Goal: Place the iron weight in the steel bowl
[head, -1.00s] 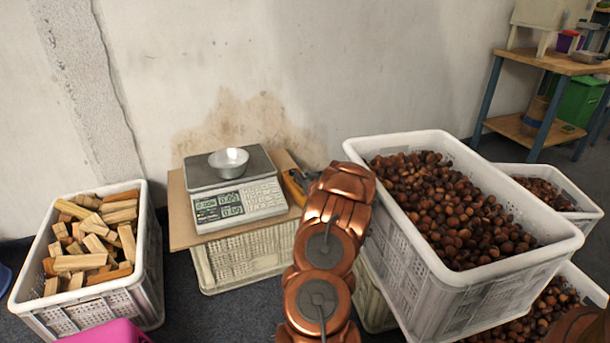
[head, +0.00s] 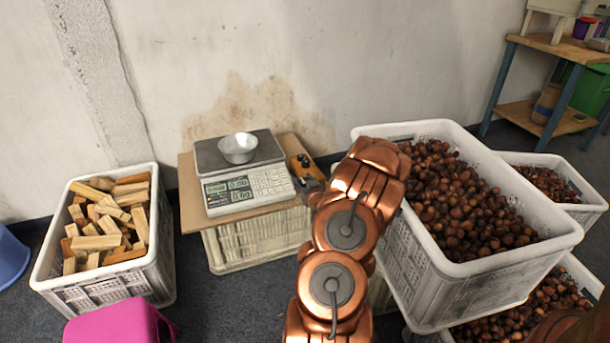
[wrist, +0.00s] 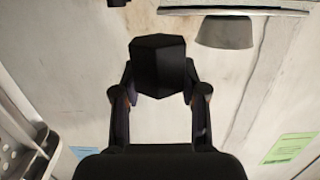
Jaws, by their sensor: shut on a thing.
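The iron weight (wrist: 158,66) is a black, faceted block in the wrist view, held between the fingertips of my gripper (wrist: 160,88). My gripper is shut on it. The steel bowl (head: 238,148) sits upright on the pan of the scale in the head view, and no content shows in it. The bowl also shows upside down in the wrist view (wrist: 225,32), right of the weight and apart from it. In the head view my copper arm stands right of the scale and hides most of my gripper and the weight.
The scale (head: 245,190) stands on a board (head: 190,215) over a white crate. An orange-and-black item (head: 303,162) lies right of it. A crate of wood blocks (head: 160,250) stands left, a crate of chestnuts (head: 480,290) right. A pink stool (head: 115,322) is in front.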

